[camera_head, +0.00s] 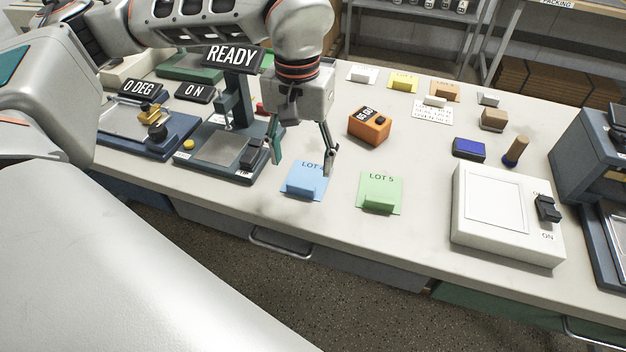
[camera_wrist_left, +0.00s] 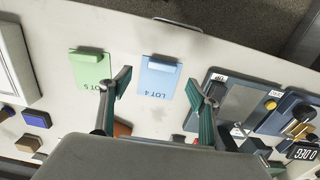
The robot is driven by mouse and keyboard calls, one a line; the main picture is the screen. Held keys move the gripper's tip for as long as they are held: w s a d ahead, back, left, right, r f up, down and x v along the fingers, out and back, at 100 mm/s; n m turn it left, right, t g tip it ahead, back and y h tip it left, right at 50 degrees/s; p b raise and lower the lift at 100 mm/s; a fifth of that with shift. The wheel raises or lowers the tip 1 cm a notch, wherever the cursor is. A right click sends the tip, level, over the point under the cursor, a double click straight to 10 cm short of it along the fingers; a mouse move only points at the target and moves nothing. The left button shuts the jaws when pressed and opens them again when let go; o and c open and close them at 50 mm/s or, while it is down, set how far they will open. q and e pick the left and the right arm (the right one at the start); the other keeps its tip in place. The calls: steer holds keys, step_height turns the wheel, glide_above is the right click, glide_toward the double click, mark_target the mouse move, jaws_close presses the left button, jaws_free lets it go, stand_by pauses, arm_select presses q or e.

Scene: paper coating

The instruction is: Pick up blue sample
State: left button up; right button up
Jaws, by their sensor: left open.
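The blue sample (camera_head: 306,178) is a light blue sheet marked LOT 4 with a raised blue block at its near edge. It lies flat on the white table. In the left wrist view the blue sample (camera_wrist_left: 159,77) shows between the two fingers and beyond their tips. My left gripper (camera_head: 301,165) is open and empty, pointing down just above and behind the sample in the head view. In the left wrist view the left gripper (camera_wrist_left: 158,80) has its fingers spread wide, one on each side of the sheet. My right gripper is not in view.
A green LOT 5 sample (camera_head: 381,193) lies just right of the blue one. An orange device (camera_head: 369,126) stands behind. A READY machine (camera_head: 222,146) stands close on the left. A white box with a switch (camera_head: 508,213) is at the right. The table's front edge is near.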

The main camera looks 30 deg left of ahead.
mark_target(301, 184)
arm_select(q)
steer(key=shift+a+f, duration=0.15)
steer(key=shift+a, duration=0.1)
step_height(301, 184, down, 3)
steer(key=shift+r, duration=0.2)
step_height(301, 184, down, 4)
steer(key=shift+f+b, duration=0.1)
steer(key=shift+b, duration=0.45)
steer(key=shift+w+f, duration=0.1)
steer(key=shift+f, duration=0.15)
steer(key=shift+c, duration=0.3)
steer(key=c, duration=1)
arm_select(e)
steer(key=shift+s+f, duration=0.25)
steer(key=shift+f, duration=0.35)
